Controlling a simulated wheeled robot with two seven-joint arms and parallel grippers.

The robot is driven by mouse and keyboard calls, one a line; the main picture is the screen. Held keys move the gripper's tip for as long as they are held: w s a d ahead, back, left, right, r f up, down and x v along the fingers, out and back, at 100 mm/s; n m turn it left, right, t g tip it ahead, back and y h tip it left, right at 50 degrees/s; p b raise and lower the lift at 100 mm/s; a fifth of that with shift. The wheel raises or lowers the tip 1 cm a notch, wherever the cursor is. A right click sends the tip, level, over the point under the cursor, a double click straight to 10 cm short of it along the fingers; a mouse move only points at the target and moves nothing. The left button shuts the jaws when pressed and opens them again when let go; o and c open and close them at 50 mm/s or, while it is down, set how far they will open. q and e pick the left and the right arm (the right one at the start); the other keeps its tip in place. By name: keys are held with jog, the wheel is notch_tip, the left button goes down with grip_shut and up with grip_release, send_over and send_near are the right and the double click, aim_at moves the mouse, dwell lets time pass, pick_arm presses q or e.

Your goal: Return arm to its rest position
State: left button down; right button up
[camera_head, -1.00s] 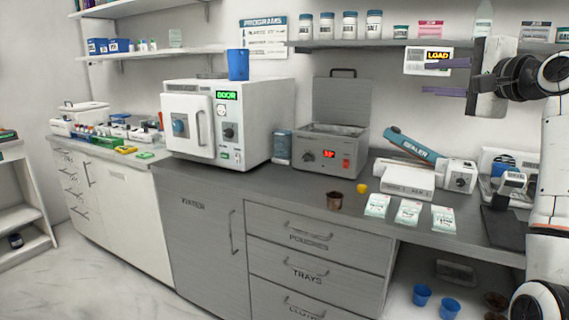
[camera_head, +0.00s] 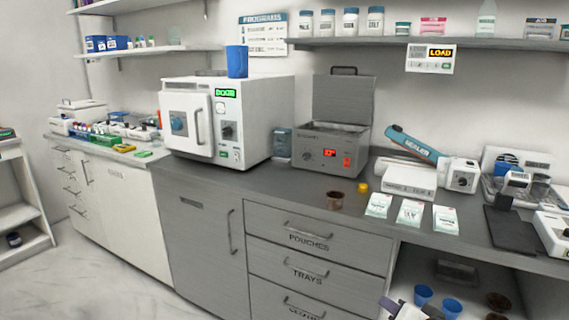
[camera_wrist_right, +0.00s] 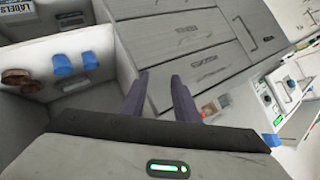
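Most of the right arm is outside the head view. My left gripper and arm are not in view.
The grey counter (camera_head: 270,183) carries a white autoclave (camera_head: 245,125), an ultrasonic bath (camera_head: 322,155), a sealer (camera_head: 415,145) and several pouches (camera_head: 410,212). Blue cups (camera_head: 423,294) stand in the open bay below. The floor (camera_head: 110,295) at left is clear.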

jog(key=s+a+f+n+g, duration=0.1)
jog(key=s+a+f+n, duration=0.1)
jog(key=s+f, duration=0.4)
jog(key=s+a+f+n+g, duration=0.1)
jog(key=s+a+f+n, duration=0.2)
jog(key=s, duration=1.2)
jog(key=s+a+f+n+g+y, duration=0.1)
jog(key=s+a+f+n, duration=0.2)
jog(key=s+f, duration=0.6)
jog(key=s+a, duration=0.1)
jog(key=s, duration=0.1)
jog(key=shift+s+a+f, duration=0.2)
jog(key=shift+s+f, duration=0.05)
jog(key=shift+s, duration=0.05)
